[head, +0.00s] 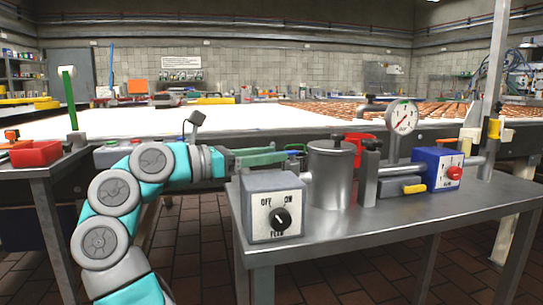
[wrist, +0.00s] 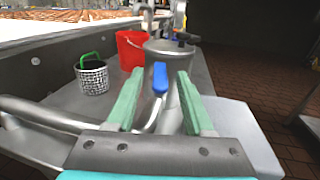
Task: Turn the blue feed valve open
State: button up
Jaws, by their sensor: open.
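The blue valve handle (wrist: 160,78) stands between my gripper's two green fingers in the wrist view, with a thin gap visible on each side. It sits at the end of a bent metal pipe (wrist: 152,120). In the head view, only a small blue part of the handle (head: 295,147) shows near the fingertips, left of the metal tank. My gripper (wrist: 159,74) is open around the handle; it also shows in the head view (head: 284,154), reaching in from the left above the grey switch box. Whether a finger touches the handle cannot be told.
The grey switch box (head: 273,217) with a black knob is below my gripper. The metal tank (head: 331,178) is just right of it. A gauge (head: 402,117) and a blue box (head: 437,168) stand further right. A red bucket (wrist: 130,48) and mesh cup (wrist: 92,78) are beyond the fingers.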

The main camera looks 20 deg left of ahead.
jog(key=shift+w+d, duration=0.35)
jog(key=shift+d, duration=0.05)
grip_shut()
jog(key=shift+r, duration=0.1)
dwell(0.3)
